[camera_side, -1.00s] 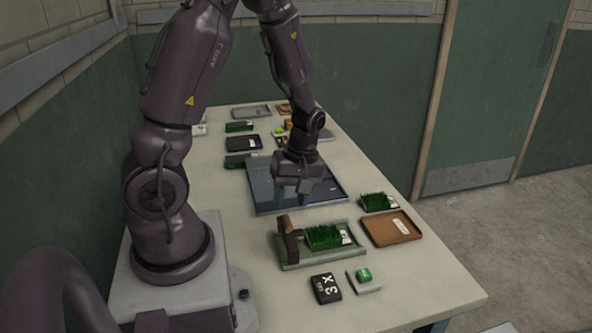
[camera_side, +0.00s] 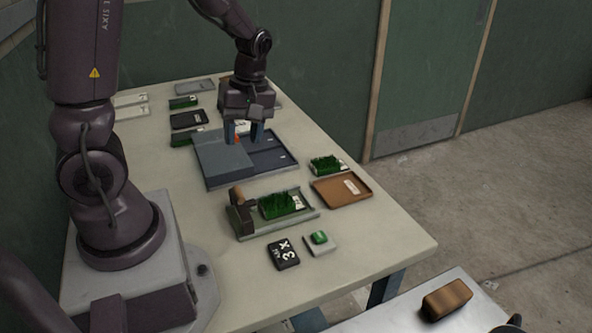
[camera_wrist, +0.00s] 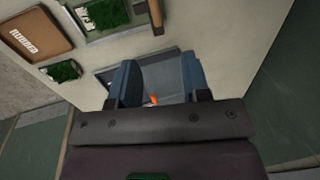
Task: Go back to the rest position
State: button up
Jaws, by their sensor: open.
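My gripper (camera_side: 246,136) hangs fingers down over the far part of the blue-grey tray (camera_side: 266,158), its two blue fingers apart. A small orange-red piece (camera_side: 237,139) shows near the fingers. In the wrist view, the open fingers of my gripper (camera_wrist: 157,88) point at the tray (camera_wrist: 106,73), and the orange-red piece (camera_wrist: 153,99) appears between them, partly hidden. I cannot tell whether it touches a finger. A plain grey panel (camera_side: 222,162) covers the tray's left part.
Bare tabletop (camera_side: 375,225) lies at right.

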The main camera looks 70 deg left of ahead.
jog(key=s+d+r+m+t, duration=0.4)
jog(key=d+r+m+t, duration=0.4)
jog(key=d+r+m, duration=0.5)
jog(key=r+m, duration=0.1)
jog(key=m, duration=0.3)
jog(key=shift+d+r+m, duration=0.3)
jog(key=shift+m, duration=0.1)
